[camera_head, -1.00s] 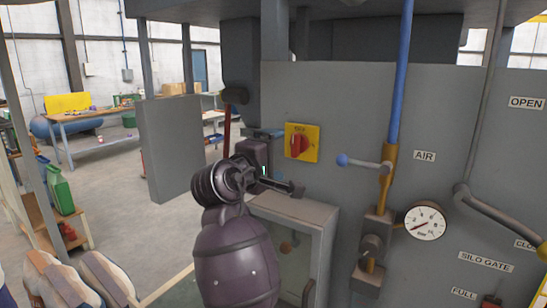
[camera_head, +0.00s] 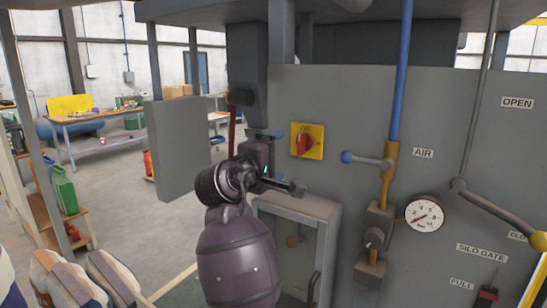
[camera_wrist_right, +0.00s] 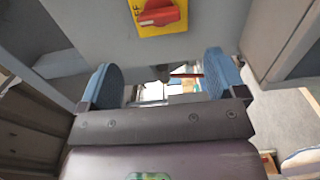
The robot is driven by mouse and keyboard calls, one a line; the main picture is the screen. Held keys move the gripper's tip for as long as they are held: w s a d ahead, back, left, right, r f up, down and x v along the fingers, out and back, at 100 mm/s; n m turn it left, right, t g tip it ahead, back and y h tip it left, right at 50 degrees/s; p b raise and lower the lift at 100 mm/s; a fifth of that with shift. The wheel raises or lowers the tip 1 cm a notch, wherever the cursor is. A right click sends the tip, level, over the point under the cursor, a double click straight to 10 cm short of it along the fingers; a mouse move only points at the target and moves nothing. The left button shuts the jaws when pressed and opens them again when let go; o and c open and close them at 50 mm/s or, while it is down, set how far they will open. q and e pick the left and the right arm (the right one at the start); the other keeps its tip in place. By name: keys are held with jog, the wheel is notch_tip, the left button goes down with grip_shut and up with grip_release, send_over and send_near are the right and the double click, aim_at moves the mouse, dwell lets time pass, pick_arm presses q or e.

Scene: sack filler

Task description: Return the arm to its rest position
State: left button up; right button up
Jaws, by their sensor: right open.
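My right arm, dark purple, reaches up in the middle of the head view. Its gripper (camera_head: 274,136) is in front of the grey machine panel, partly hidden by my own wrist. In the right wrist view the gripper (camera_wrist_right: 163,85) shows two blue finger pads spread wide with nothing between them. A red rotary switch on a yellow plate (camera_head: 307,141) is on the panel just right of the gripper. The switch also shows beyond the fingers in the right wrist view (camera_wrist_right: 158,14), apart from them. My left gripper is not in view.
The grey panel (camera_head: 340,105) carries a blue-handled air valve (camera_head: 365,160), a gauge (camera_head: 424,214) and a silo gate lever (camera_head: 500,212). A glass-fronted box (camera_head: 300,208) is right of my forearm. Filled sacks (camera_head: 75,280) lie at lower left. Open floor lies behind.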

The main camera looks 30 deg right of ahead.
dwell(0.3)
jog(key=w+a+r+m+t+y, duration=0.1)
jog(key=w+a+t+y, duration=0.4)
jog(key=w+a+t, duration=0.3)
notch_tip(320, 180, down, 17)
jog(key=s+a+t+y+b, duration=0.1)
jog(key=s+a+t+y, duration=0.25)
jog(key=y, duration=0.55)
jog(key=s+f+m+g+y, duration=0.1)
jog(key=s+f, duration=0.2)
jog(key=f, duration=0.4)
jog(key=s+d+f+m+g+y+b, duration=0.1)
jog(key=s+f, duration=0.3)
jog(key=f, duration=0.2)
jog(key=s+f+g+y, duration=0.1)
jog(key=s+f, duration=0.2)
jog(key=f, duration=0.4)
jog(key=s+d+f+g, duration=0.1)
jog(key=s+f+g, duration=0.1)
jog(key=s+f, duration=0.6)
jog(key=s+d+f+m+g+b, duration=0.1)
jog(key=s+d+f+g, duration=0.1)
jog(key=s+f, duration=0.6)
jog(key=s, duration=0.3)
jog(key=shift+d+f+h, duration=0.15)
jog(key=shift+d+h, duration=0.15)
jog(key=shift+h, duration=0.1)
